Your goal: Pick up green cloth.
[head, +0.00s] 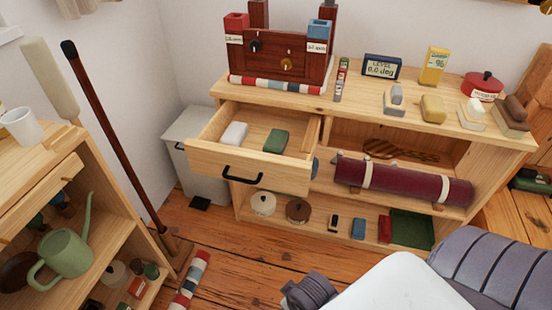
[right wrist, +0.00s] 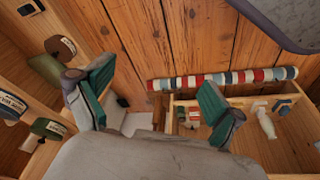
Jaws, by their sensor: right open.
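The green cloth (head: 276,140) looks like a small folded block. It lies in the pulled-out drawer (head: 246,171) of the wooden cabinet, to the right of a white block (head: 234,133). My right gripper (right wrist: 152,100) is open in the right wrist view, with its two teal-padded fingers wide apart and nothing between them. It points down over the floor area, and I do not make out the cloth between its fingers. My left gripper is not in view.
Labelled devices (head: 383,67) stand on the cabinet top. A burgundy roll (head: 403,182) lies on the shelf right of the drawer. At left, a low shelf holds a green watering can (head: 66,250); a dark pole (head: 115,140) leans near it. A striped roll (head: 190,281) lies on the floor.

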